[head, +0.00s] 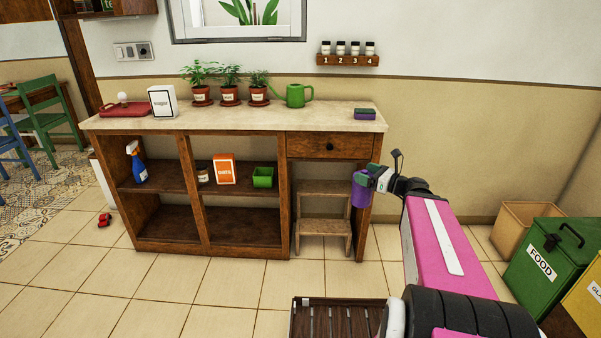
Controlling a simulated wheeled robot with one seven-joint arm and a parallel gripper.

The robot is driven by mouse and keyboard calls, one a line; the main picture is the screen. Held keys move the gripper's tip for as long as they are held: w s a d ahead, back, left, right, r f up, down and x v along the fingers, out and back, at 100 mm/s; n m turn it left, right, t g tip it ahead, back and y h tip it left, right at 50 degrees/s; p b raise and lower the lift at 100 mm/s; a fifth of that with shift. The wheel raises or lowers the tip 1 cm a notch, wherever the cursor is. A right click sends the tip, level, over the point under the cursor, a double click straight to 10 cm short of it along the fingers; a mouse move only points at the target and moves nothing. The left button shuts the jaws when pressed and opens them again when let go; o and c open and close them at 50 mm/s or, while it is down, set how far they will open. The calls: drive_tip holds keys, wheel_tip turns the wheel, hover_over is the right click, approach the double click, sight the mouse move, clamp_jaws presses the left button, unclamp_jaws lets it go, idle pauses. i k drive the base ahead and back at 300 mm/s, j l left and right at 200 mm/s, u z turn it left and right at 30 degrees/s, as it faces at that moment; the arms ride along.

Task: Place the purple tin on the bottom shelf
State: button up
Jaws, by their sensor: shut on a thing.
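The purple tin (360,190) is held in my gripper (366,177), in front of the right end post of the wooden shelving unit. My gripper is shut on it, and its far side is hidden. The tin is in the air, to the right of the open shelves. The bottom shelf (240,225) runs along the base of the unit in two bays split by a post, and it is bare. The middle shelf (165,183) is above it.
A spray bottle (137,165), a small jar (203,174), an orange-and-white box (224,169) and a green container (263,177) stand on the middle shelf. A wooden step stool (323,212) stands under the drawer (330,146). A dark slatted piece (335,318) is at the bottom. Floor before the shelves is clear.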

sight(234, 234)
drive_tip(key=j, duration=1.6)
drive_tip(key=i+j, duration=0.1)
drive_tip(key=j, duration=0.85)
drive_tip(key=i+j, duration=0.15)
drive_tip(key=j, duration=0.35)
drive_tip(key=i+j, duration=0.15)
